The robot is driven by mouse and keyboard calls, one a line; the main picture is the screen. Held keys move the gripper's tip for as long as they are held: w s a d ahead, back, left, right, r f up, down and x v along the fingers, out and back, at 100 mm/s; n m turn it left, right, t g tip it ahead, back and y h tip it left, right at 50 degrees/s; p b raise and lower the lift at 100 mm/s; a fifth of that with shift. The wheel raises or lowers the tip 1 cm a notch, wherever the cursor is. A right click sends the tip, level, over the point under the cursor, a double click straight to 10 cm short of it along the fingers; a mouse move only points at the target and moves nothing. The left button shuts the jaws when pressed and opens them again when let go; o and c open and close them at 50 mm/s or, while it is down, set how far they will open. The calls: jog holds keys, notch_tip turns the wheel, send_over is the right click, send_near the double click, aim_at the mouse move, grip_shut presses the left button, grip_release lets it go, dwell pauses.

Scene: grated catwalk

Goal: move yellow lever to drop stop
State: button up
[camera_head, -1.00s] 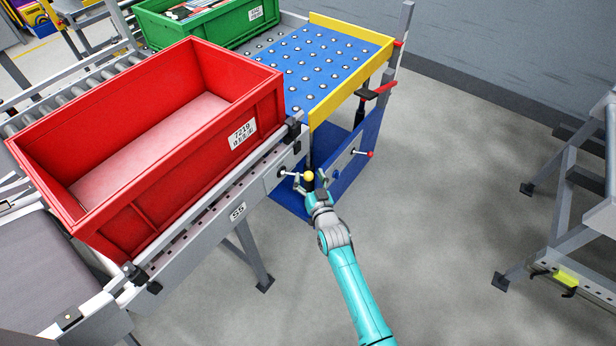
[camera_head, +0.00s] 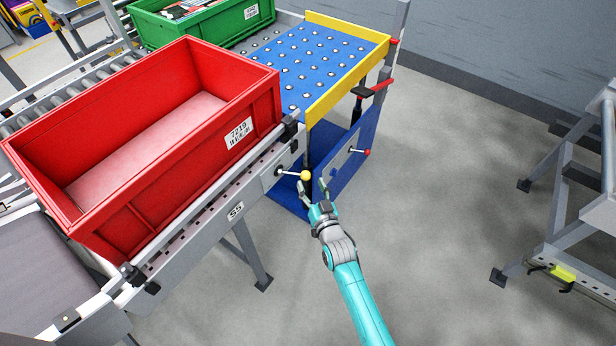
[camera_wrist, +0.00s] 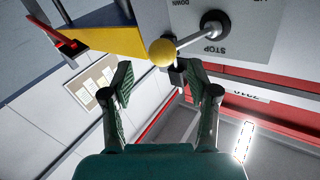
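The yellow lever is a ball knob (camera_head: 306,175) on a thin metal rod, mounted on the side of the grey conveyor frame. In the wrist view its yellow knob (camera_wrist: 160,53) lies just beyond the fingertips, and the rod runs to a dark round pivot. A STOP label (camera_wrist: 207,50) is printed close to the rod, and a DOWN label (camera_wrist: 186,2) shows at the top edge. In the head view the rod points right, nearly level. My gripper (camera_head: 321,187) is open and empty, just below and right of the knob, apart from it.
A red crate (camera_head: 255,97) sits on the conveyor above the lever. A blue ball-transfer table (camera_head: 325,65) with yellow edges stands behind it, with a blue panel (camera_head: 345,160) and a red-tipped lever (camera_head: 367,152) beside my gripper.

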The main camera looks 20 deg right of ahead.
jog(key=s, duration=0.7)
dwell(0.4)
jog(key=s+r+n+g, duration=0.1)
jog(key=s+g, duration=0.1)
jog(key=s, duration=2.3)
jog(key=s+r+n+g, duration=0.1)
jog(key=s+r, duration=1.1)
jog(key=s, duration=0.4)
jog(key=shift+s+r, duration=0.35)
